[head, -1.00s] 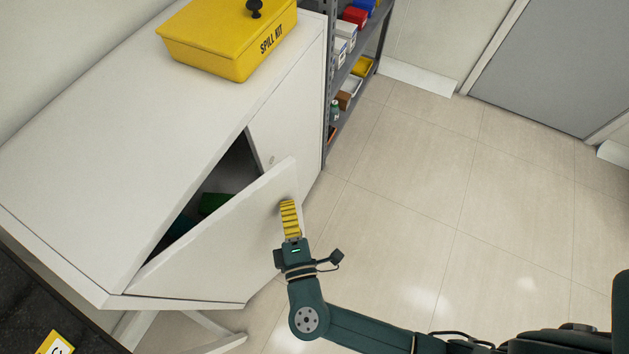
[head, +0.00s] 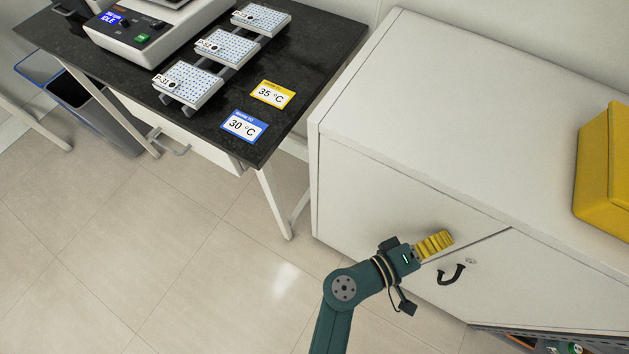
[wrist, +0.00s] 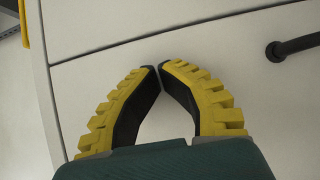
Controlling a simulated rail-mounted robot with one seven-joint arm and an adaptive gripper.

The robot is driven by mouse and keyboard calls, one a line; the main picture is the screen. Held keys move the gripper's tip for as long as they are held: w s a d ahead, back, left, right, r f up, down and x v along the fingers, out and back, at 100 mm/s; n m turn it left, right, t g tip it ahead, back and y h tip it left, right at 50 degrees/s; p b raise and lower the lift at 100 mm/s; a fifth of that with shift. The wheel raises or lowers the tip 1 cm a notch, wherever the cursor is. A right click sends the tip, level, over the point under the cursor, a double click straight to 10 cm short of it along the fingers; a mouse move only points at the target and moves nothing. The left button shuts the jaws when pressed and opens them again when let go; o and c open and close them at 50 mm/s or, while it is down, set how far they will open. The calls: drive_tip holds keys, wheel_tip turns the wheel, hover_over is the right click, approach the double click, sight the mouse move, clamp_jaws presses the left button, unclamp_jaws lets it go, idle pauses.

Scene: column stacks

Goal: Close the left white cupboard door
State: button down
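The left white cupboard door (head: 365,205) lies against the cupboard front in the head view, with no open gap showing along its top edge. My gripper (head: 447,238) is at the door's upper part, near the seam with the right door (head: 545,285). Its yellow fingers are shut and empty; in the wrist view the fingertips (wrist: 160,67) meet in front of the white door panel (wrist: 270,110). I cannot tell whether they touch it. A black handle (head: 452,275) is close to the gripper, and it also shows in the wrist view (wrist: 290,48).
A dark bench (head: 330,55) with sample racks and temperature cards stands left of the cupboard. A yellow box (head: 605,165) sits on the cupboard top. Shelf items (head: 560,347) show at the lower right. The tiled floor (head: 190,260) in front is clear.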

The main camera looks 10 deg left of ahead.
drive_tip(key=shift+a+f, duration=0.1)
drive_tip(key=shift+f, duration=0.1)
idle(0.4)
drive_tip(key=s+a+p, duration=0.4)
drive_tip(key=s+a, duration=0.1)
drive_tip(key=s, duration=0.8)
drive_tip(key=shift+a+r, duration=0.15)
drive_tip(key=shift+r, duration=0.05)
drive_tip(key=shift+w, duration=0.1)
drive_tip(key=shift+r, duration=0.1)
